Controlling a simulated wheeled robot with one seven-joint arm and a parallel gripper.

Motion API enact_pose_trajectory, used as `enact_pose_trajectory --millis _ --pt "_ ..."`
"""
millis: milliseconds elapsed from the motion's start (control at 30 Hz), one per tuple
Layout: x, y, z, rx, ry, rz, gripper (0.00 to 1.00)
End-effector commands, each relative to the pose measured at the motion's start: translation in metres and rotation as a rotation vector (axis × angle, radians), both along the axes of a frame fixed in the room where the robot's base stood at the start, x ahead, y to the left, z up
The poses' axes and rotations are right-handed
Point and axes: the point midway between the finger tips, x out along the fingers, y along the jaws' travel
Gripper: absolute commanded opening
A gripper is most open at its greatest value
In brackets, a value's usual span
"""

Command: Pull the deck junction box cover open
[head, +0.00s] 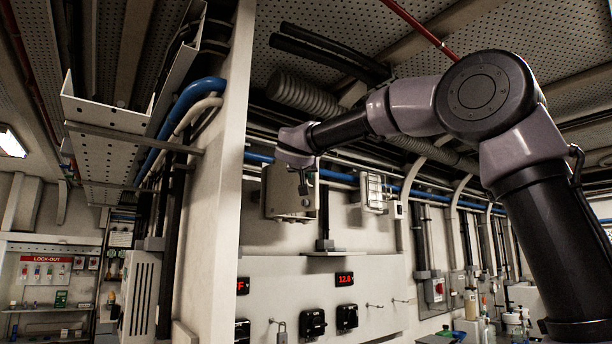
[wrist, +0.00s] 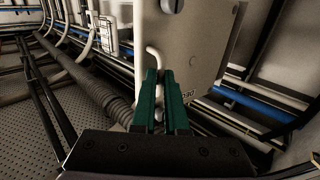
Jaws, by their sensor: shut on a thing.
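The junction box (head: 281,192) is a pale beige box mounted high on the wall in the head view. Its cover (wrist: 188,40) fills the upper middle of the wrist view, with a round fastener near its top and a light bent handle (wrist: 153,52) on its left part. My gripper (head: 304,180) is in front of the box in the head view. In the wrist view its green fingers (wrist: 160,75) are shut on the handle, hiding the handle's lower part. I cannot tell whether the cover stands away from the box.
A wide pale post (head: 215,200) stands left of the box. A caged light (head: 374,192) is on the wall to its right. Blue and dark pipes run behind the box, and a corrugated duct (head: 305,93) passes above. A panel with red displays (head: 344,279) is below.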

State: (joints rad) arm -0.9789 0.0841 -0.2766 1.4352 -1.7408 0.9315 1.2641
Motion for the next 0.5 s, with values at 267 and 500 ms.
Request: enact_pose_trajectory --millis 267,500 --pt "-0.011 0.020 0.000 0.000 0.000 0.001 0.00" --pt "-0.022 0.044 0.001 -0.001 -0.002 0.001 0.00"
